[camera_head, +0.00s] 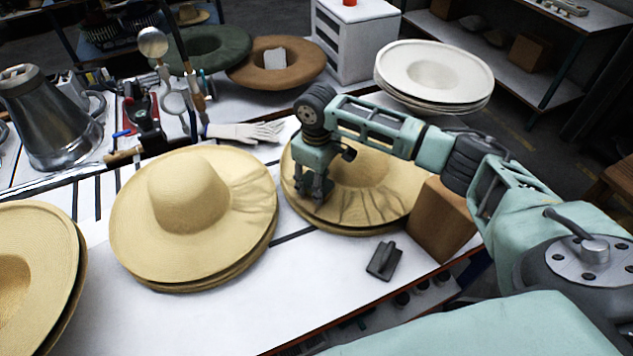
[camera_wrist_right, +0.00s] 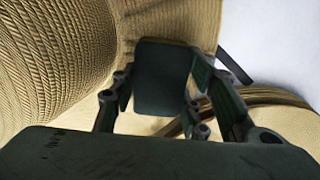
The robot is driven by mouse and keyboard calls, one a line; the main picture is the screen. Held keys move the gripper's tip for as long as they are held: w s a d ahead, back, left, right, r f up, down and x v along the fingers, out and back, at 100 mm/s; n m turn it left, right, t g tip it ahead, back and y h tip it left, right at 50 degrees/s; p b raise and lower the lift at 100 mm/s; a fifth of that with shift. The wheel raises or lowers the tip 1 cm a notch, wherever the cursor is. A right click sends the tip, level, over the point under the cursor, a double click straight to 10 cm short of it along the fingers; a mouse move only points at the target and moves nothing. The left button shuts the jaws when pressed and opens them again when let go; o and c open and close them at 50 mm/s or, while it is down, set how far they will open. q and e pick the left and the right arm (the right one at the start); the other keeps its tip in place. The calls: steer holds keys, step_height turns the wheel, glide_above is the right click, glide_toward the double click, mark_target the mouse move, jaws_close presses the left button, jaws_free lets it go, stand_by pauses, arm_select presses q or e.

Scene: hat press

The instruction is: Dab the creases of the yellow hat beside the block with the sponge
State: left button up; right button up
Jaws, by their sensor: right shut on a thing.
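The yellow hat beside the block (camera_head: 405,205) lies on a stack with its brim spread, and fine creases run across its front brim. The brown block (camera_head: 441,222) stands at its right. My right gripper (camera_head: 314,190) points down over the left part of this brim. In the right wrist view the gripper (camera_wrist_right: 160,95) is shut on a dark flat-faced piece, taken as the sponge (camera_wrist_right: 162,80), close to the straw. I cannot tell whether it touches. The head view does not show the sponge clearly. My left gripper is not in view.
Another stack of yellow hats (camera_head: 190,200) stands to the left, with one more (camera_head: 30,270) at the left edge. A dark handled tool (camera_head: 384,260) lies in front of the block. White hats (camera_head: 435,75) are behind.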

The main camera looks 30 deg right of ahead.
steer(key=shift+f, duration=0.55)
stand_by(0.7)
steer(key=shift+f+p, duration=0.1)
steer(key=shift+p, duration=0.25)
stand_by(1.6)
stand_by(0.7)
